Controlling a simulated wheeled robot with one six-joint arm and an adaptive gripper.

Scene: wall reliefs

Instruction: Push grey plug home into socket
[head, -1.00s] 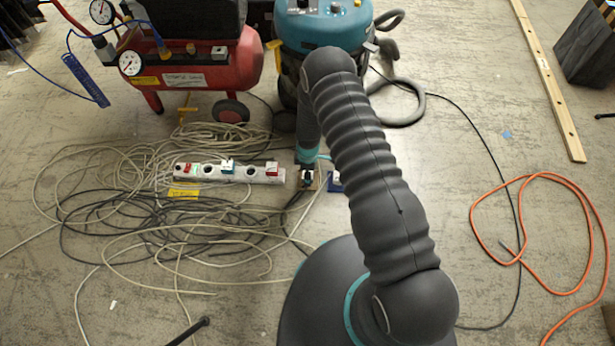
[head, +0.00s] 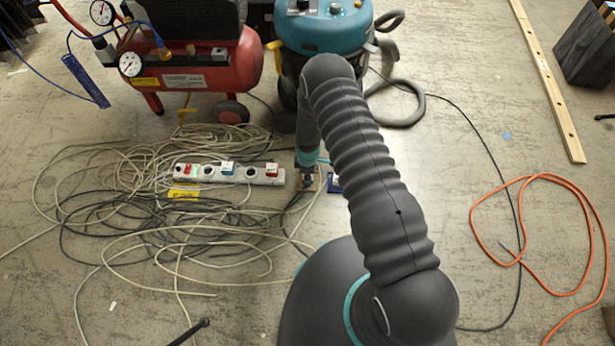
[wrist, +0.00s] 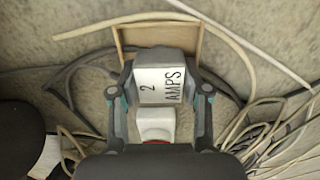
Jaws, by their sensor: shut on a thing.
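The grey plug (wrist: 163,60) carries a white label reading "2 AMPS" in the wrist view. My gripper (wrist: 160,93) is shut on it, with one finger on each side of it. In the head view my gripper (head: 306,184) is small and low, just right of the white socket strip (head: 238,173), and the plug there is too small to make out. The strip has several round sockets and red and blue pieces on it. A white block with a red edge (wrist: 155,124) shows between the fingers; I cannot tell what it belongs to. The plug's far end is hidden.
A shallow wooden tray (wrist: 190,36) lies behind the plug. Loose cables (head: 130,215) cover the floor around the strip. A red compressor (head: 205,65) and a teal vacuum (head: 322,28) stand behind. An orange cable (head: 530,178) lies on otherwise fairly clear floor at right.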

